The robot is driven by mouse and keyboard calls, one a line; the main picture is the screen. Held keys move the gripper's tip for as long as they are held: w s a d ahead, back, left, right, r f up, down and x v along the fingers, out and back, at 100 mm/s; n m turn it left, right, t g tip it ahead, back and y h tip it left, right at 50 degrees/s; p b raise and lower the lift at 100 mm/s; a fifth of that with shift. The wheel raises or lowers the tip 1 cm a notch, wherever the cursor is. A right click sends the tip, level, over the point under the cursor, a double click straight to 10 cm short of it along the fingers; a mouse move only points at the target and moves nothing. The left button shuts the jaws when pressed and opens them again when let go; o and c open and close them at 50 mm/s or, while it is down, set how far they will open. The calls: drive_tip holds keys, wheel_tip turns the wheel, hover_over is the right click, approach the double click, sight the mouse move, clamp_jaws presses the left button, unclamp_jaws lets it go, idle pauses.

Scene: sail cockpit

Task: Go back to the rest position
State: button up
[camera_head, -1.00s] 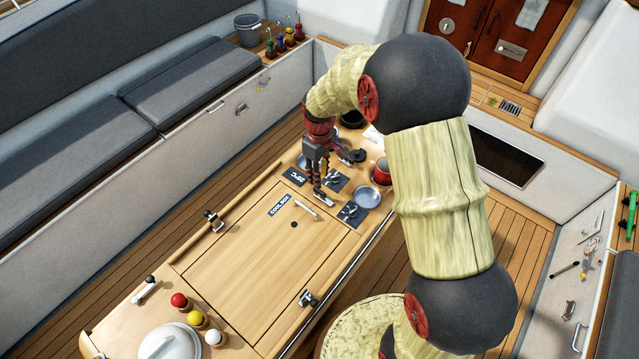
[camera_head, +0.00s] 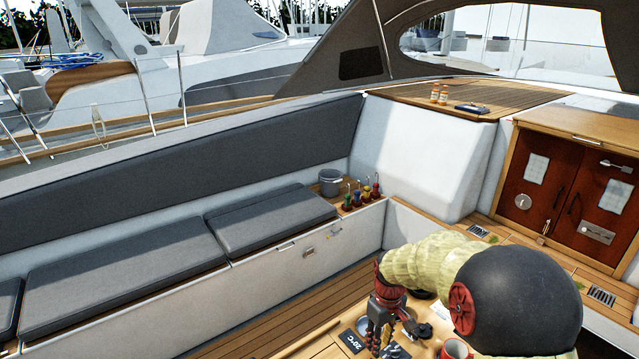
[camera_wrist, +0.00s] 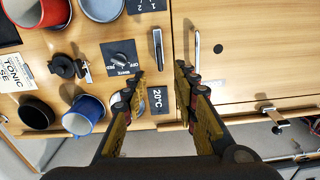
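My gripper (camera_head: 378,335) shows at the bottom of the head view, pointing down over the wooden table. In the wrist view my gripper (camera_wrist: 161,75) is open, with a clear gap between its fingers and nothing held. The fingers hang over the table top (camera_wrist: 225,75), near the seam of a hatch lid. Whether the fingertips touch the table cannot be told. In the head view my arm hides part of the table.
In the wrist view, a red mug (camera_wrist: 35,12), a blue mug (camera_wrist: 85,113), a dark cup (camera_wrist: 36,114) and a switch panel (camera_wrist: 122,58) lie left of my gripper. A lid handle (camera_wrist: 197,42) is close by. Cushioned benches (camera_head: 110,275) stand left.

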drive_tip(key=s+r+m+t+b, duration=0.2)
drive_tip(key=s+b, duration=0.3)
drive_tip(key=s, duration=0.3)
drive_tip(key=s+r+m+t+b, duration=0.1)
drive_tip(key=s+r+b, duration=0.3)
drive_tip(key=s, duration=0.5)
drive_tip(key=s+r+m+t+b, duration=0.2)
drive_tip(key=s+b, duration=0.4)
drive_tip(key=s, duration=0.3)
drive_tip(key=shift+s+r+m+t, duration=0.25)
drive_tip(key=shift+r+m, duration=0.25)
drive_tip(key=shift+r, duration=0.3)
drive_tip(key=shift+w, duration=0.15)
drive_tip(key=shift+c, duration=1.3)
